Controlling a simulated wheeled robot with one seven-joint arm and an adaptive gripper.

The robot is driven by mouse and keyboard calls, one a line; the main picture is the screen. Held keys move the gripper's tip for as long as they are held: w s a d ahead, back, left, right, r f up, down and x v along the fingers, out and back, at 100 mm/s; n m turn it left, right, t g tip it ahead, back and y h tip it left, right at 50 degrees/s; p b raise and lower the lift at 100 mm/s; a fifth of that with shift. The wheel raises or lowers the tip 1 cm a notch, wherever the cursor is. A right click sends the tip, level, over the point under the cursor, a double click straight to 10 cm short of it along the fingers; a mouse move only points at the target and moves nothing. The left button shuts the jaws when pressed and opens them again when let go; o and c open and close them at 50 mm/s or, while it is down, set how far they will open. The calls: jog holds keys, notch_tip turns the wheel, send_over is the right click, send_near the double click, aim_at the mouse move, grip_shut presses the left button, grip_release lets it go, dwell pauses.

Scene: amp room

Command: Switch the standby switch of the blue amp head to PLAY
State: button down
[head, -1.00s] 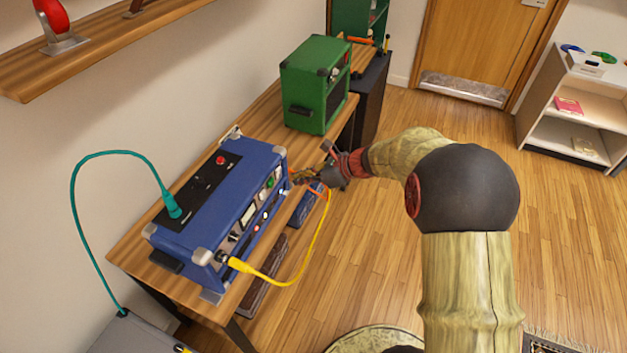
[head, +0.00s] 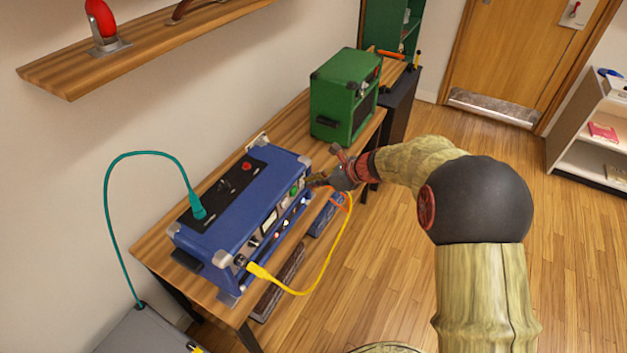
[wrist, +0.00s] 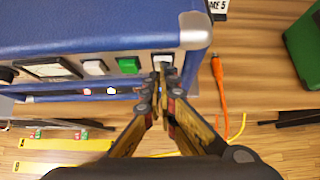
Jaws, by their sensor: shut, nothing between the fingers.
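The blue amp head (head: 245,205) stands on the wooden bench, its front panel facing right in the head view. It also fills the upper left of the wrist view (wrist: 95,35). Its panel holds a green switch (wrist: 128,65), a pale switch (wrist: 94,67) and, at the corner end, a switch with a white surround (wrist: 163,59). My gripper (wrist: 162,82) is shut and empty, its fingertips right at that corner-end switch and partly covering it. Whether they touch it, and the switch's position, I cannot tell. In the head view my gripper (head: 318,181) is at the panel's far end.
A green amp (head: 345,97) stands farther back on the bench (head: 290,125). An orange-tipped cable (wrist: 219,85) lies close to the right of my fingers. A yellow cable (head: 300,291) hangs in front of the amp. Floor to the right is clear.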

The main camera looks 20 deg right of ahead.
jog(key=shift+w+a+r+p, duration=0.1)
jog(key=shift+r+p, duration=0.3)
jog(key=shift+p, duration=0.1)
jog(key=shift+f+b, duration=0.3)
jog(key=shift+r+p, duration=0.75)
jog(key=shift+r, duration=0.05)
